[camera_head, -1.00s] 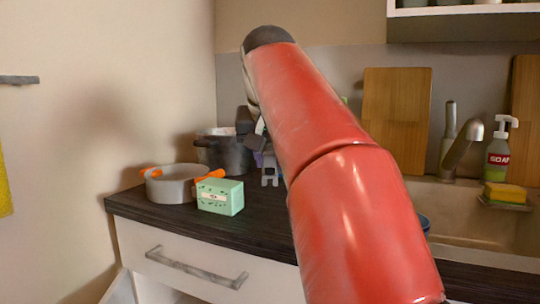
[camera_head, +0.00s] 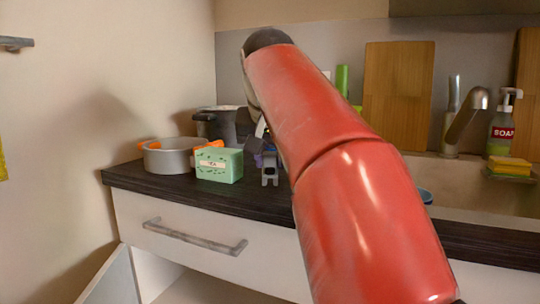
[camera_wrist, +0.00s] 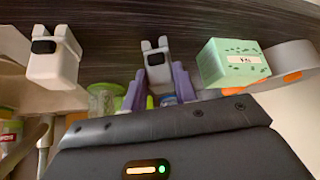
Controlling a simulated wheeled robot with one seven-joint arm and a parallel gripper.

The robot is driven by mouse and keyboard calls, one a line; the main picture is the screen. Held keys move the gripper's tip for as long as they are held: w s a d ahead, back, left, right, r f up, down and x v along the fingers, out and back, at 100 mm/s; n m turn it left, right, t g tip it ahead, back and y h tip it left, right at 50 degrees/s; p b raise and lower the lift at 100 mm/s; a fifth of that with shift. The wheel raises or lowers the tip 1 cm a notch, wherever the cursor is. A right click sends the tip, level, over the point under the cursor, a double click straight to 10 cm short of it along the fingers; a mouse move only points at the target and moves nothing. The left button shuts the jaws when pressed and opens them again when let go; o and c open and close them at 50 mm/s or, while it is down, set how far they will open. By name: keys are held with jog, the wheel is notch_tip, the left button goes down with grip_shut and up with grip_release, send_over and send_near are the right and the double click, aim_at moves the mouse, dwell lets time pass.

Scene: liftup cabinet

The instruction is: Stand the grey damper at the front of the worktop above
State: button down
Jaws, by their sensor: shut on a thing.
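The grey damper (camera_head: 269,172) is a small grey block with a forked end. It is upright, fork down, near the worktop's (camera_head: 150,183) front edge, right of the green tea box (camera_head: 219,165). It also shows in the wrist view (camera_wrist: 157,65), between the two purple fingertips of my gripper (camera_wrist: 159,88). My gripper is shut on it. I cannot tell if the fork touches the worktop. In the head view my red arm hides most of the gripper. A second, paler forked block (camera_wrist: 55,62) stands to the left in the wrist view; the head view does not show it.
A grey pan with orange handles (camera_head: 170,157) and a dark pot (camera_head: 215,125) stand left of the damper. A sink with a tap (camera_head: 465,120) and soap bottle (camera_head: 501,125) is at the right. A drawer handle (camera_head: 195,237) sits below the worktop edge.

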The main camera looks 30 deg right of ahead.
jog(key=shift+f+b, duration=0.5)
jog(key=shift+f, duration=0.1)
jog(key=shift+c, duration=2.3)
grip_release()
notch_tip(320, 180, up, 6)
jog(key=p, duration=0.6)
jog(key=shift+r, duration=0.2)
notch_tip(320, 180, up, 2)
jog(key=shift+r+p, duration=0.2)
jog(key=shift+p, duration=0.45)
notch_tip(320, 180, up, 5)
jog(key=s+a+b, duration=0.2)
jog(key=s+a, duration=0.8)
jog(key=a, duration=0.2)
jog(key=shift+a, duration=0.35)
